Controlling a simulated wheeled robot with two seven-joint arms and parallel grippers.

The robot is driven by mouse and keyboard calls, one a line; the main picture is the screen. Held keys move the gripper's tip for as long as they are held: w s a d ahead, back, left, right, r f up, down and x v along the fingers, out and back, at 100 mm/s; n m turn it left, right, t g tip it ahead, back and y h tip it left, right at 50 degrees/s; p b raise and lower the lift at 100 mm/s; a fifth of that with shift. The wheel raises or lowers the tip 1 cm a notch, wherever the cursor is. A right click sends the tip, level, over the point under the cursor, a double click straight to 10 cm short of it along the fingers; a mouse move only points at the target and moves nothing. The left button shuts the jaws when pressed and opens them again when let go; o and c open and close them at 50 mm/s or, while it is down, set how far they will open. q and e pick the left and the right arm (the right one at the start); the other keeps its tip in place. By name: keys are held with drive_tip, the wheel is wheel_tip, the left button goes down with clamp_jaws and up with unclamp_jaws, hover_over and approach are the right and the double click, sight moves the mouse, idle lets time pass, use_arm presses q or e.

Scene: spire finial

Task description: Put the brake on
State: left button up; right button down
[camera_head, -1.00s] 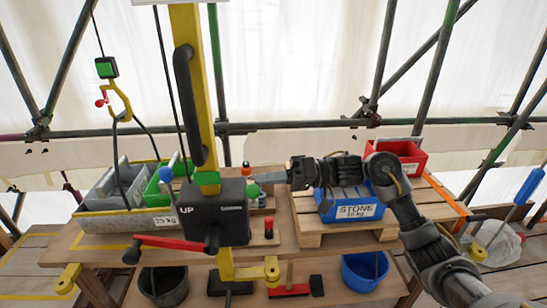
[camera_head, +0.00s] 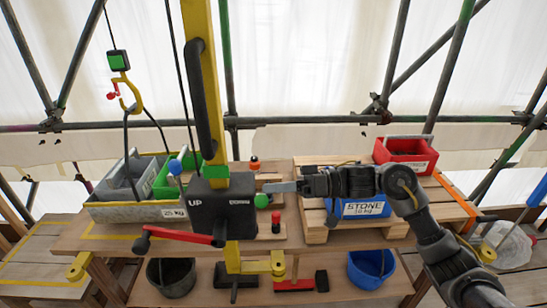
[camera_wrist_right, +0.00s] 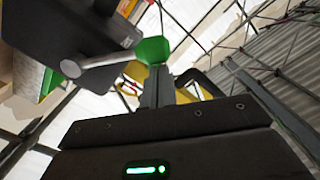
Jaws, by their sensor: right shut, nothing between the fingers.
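A black winch box (camera_head: 222,210) marked UP sits on a yellow post. My left gripper is not in view.
A red crank handle (camera_head: 180,235) juts left from the winch. A blue stone crate (camera_head: 360,209) on a pallet and a red bin (camera_head: 405,154) stand to the right. A grey bin (camera_head: 122,180) stands left. A red-topped peg (camera_head: 276,217) stands close below the green knob.

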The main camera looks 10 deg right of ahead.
drive_tip(key=shift+f, duration=0.15)
drive_tip(key=w+d+r+b, duration=0.1)
drive_tip(key=d+r, duration=0.2)
drive_tip(key=d, duration=0.8)
drive_tip(key=shift+r, duration=0.3)
